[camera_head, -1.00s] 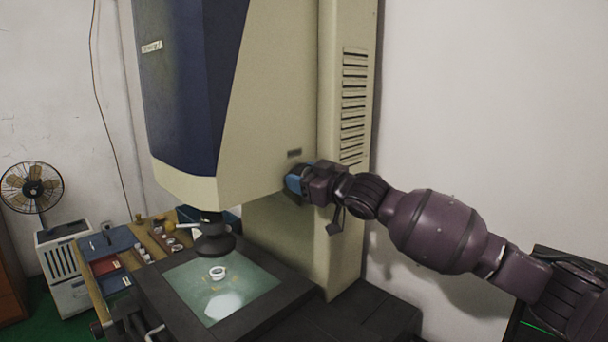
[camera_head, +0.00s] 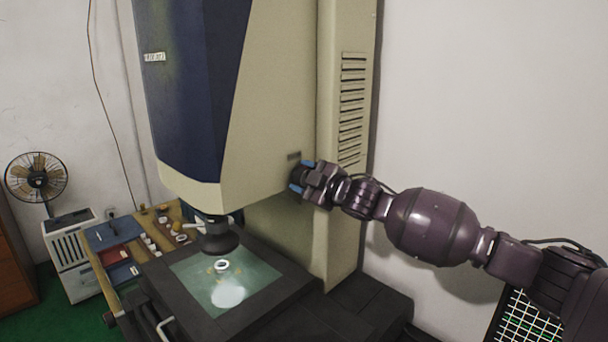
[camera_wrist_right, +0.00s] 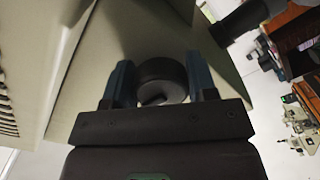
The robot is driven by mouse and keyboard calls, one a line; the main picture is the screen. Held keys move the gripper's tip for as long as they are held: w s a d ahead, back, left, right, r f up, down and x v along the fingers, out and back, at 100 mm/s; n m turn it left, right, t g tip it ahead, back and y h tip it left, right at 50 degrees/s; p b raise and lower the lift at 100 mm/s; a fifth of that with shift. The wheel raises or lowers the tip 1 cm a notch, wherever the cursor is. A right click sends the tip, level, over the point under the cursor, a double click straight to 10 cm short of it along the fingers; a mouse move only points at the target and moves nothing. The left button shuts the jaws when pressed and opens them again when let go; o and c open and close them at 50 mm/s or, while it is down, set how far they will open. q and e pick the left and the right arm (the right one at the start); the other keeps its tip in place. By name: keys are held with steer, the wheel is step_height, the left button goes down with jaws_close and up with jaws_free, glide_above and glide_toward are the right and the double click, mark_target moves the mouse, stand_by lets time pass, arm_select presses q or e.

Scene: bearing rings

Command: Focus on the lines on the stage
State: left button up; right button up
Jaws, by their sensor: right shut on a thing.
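A tall cream and dark-blue measuring machine (camera_head: 270,140) stands in the middle of the head view. Its stage has a pale glass plate (camera_head: 255,284) in a dark frame, with a small white ring (camera_head: 222,265) lying on the glass. A dark lens (camera_head: 219,240) hangs over it. My right gripper (camera_head: 299,176) is at the machine's side, its blue fingers on either side of a dark round knob (camera_wrist_right: 162,75). It is shut on that knob, as the right wrist view shows. Lines on the stage are too small to make out. My left gripper is out of view.
A wooden bench (camera_head: 133,294) with red and blue trays and small parts stands left of the machine. A fan (camera_head: 37,178) stands behind a white cabinet (camera_head: 70,250).

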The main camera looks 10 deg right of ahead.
stand_by(0.3)
steer(key=o, duration=0.9)
steer(key=b+v, duration=0.1)
steer(key=v, duration=0.9)
steer(key=shift+s+d, duration=0.2)
steer(key=shift+s, duration=0.15)
